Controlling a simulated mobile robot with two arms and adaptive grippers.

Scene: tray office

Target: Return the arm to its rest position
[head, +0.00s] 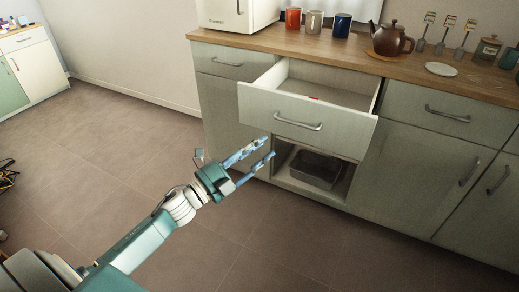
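My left arm comes in from the lower left. Its gripper (270,148) is open and empty, its two blue fingers apart with nothing between them. It is in the air in front of the cabinet, below and to the left of the pulled-out drawer's handle (298,122). The fingers look apart from the handle, though the depth is hard to judge. My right gripper does not show.
The drawer (305,108) stands open, a small red thing (314,98) inside. Below it, an open cupboard space holds a dark bin (316,168). Mugs, a teapot (391,39) and a white appliance (233,13) stand on the wooden counter (270,42).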

